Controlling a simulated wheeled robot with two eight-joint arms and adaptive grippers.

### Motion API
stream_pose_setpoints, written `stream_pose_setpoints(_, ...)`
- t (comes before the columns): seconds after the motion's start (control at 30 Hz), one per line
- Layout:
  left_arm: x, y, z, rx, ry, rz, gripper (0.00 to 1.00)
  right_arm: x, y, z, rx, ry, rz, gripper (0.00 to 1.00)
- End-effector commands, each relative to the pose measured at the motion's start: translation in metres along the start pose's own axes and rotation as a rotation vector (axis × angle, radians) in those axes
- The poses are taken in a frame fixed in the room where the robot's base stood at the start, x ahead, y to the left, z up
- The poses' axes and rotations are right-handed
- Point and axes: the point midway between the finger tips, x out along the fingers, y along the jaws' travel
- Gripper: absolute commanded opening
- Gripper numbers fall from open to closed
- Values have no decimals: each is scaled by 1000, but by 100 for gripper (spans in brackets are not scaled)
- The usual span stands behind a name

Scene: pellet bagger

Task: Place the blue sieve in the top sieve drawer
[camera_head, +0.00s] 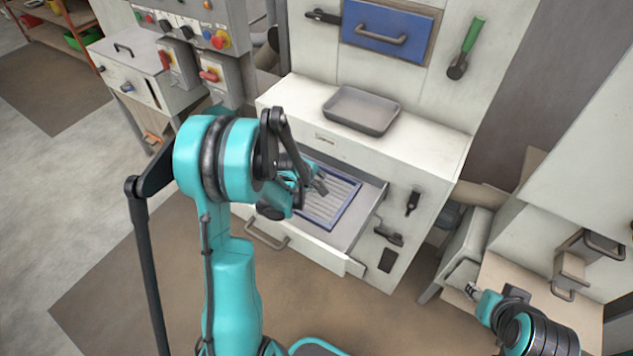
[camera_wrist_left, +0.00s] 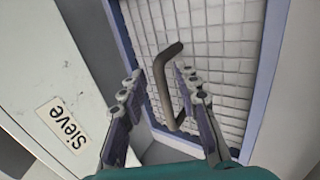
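The blue sieve (camera_head: 335,205) has a blue frame and a pale mesh. It lies in the pulled-out drawer (camera_head: 371,215) of the white cabinet. In the left wrist view the sieve's frame (camera_wrist_left: 270,70) and its dark bent handle (camera_wrist_left: 168,85) show up close. My left gripper (camera_head: 318,185) is over the sieve in the drawer. Its two fingers, seen in the left wrist view (camera_wrist_left: 158,88), are apart, with the handle showing between them; I see no grip on it. My right gripper (camera_head: 472,290) is small at the lower right, away from the drawer; its opening is unclear.
A grey tray (camera_head: 361,110) rests on the cabinet top. A blue-fronted panel with a handle (camera_head: 388,30) and a green-handled tool (camera_head: 467,45) are on the wall above. A "Sieve" label (camera_wrist_left: 63,122) shows beside the drawer. A wooden-topped bench (camera_head: 535,305) stands at the right.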

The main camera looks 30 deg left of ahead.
Motion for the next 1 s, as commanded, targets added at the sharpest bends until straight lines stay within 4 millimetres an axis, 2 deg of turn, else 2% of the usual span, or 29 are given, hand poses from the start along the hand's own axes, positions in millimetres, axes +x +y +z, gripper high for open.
stream_pose_setpoints(0.17, -7, 2, 0, 0, 0, 0, 31, -3, 0, -2, 0, 0, 0, 38)
stream_pose_setpoints(0.27, -24, 2, 0, -1, 1, 0, 31, -9, 0, -6, 0, 0, 0, 38)
stream_pose_setpoints(0.6, -97, 2, 0, -1, 0, 0, 31, -30, 0, -21, 0, 0, 0, 38)
stream_pose_setpoints(0.8, -119, 1, 0, 1, 1, 0, 31, -35, 0, -25, 0, 0, 0, 38)
stream_pose_setpoints(0.9, -128, 3, 7, 43, 1, -1, 31, -35, 0, -25, 0, 0, 0, 38)
stream_pose_setpoints(1.0, -147, 5, 25, 169, 3, -6, 31, -35, 0, -25, 0, 0, 0, 38)
